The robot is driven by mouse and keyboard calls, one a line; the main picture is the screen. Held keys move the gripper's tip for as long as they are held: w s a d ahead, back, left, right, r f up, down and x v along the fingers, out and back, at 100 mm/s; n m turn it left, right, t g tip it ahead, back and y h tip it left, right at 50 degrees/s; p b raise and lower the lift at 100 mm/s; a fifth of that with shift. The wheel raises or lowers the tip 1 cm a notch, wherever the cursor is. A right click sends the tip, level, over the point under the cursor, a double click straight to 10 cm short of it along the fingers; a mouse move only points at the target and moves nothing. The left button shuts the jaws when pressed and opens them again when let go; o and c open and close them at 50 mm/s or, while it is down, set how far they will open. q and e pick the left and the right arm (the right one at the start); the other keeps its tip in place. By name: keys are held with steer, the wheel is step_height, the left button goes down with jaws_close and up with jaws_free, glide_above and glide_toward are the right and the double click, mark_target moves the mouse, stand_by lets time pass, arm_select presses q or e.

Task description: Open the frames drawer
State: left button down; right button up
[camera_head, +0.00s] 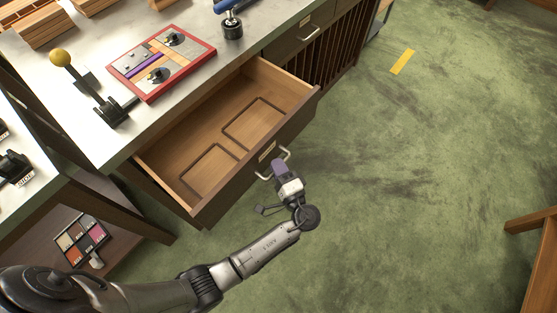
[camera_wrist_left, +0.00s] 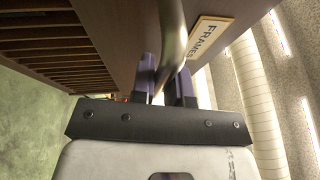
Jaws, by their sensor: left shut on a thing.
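The frames drawer (camera_head: 232,128) is pulled well out from the bench in the head view. Its wooden inside shows two outlined recesses and no loose items. Its front has a light metal handle (camera_head: 284,165) and a label plate. In the left wrist view the label (camera_wrist_left: 208,38) reads FRAMES beside the handle bar (camera_wrist_left: 173,42). My left gripper (camera_head: 279,170) is at the handle, with its purple fingers (camera_wrist_left: 167,82) on either side of the bar, shut on it. My right gripper is not in view.
A second closed drawer (camera_head: 300,38) is farther right. The green floor in front is clear; a wooden piece of furniture (camera_head: 535,222) stands at right.

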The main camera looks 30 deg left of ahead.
arm_select(q)
steer(key=shift+d, duration=0.15)
steer(key=c, duration=1.1)
jaws_free()
steer(key=shift+c, duration=0.2)
steer(key=v, duration=0.7)
steer(key=shift+s+d+p, duration=0.2)
steer(key=shift+d+p, duration=0.05)
steer(key=shift+p, duration=0.05)
